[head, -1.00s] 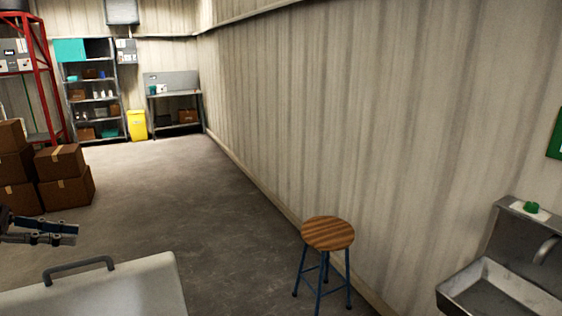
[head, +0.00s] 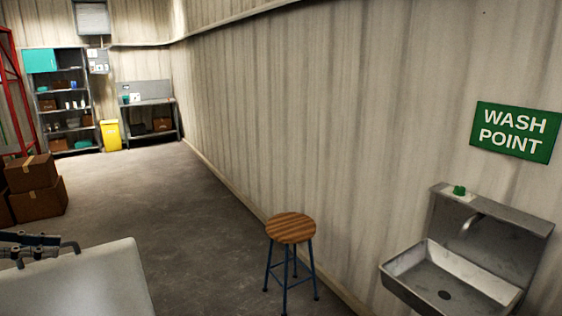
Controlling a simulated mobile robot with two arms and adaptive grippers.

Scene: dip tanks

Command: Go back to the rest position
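My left gripper (head: 50,245) is at the lower left edge of the head view, partly cut off by the frame. Its two dark fingers point to the right, with a gap between them, and I see nothing held there. It is in the air, away from the stool and the sink. My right gripper is out of view.
A wooden-topped stool (head: 291,228) with blue legs stands by the corrugated wall. A steel sink (head: 450,278) is at the lower right, under a green wash point sign (head: 516,131). Cardboard boxes (head: 36,190), shelves (head: 66,103) and a yellow bin (head: 110,134) are farther back. The mid-floor is clear.

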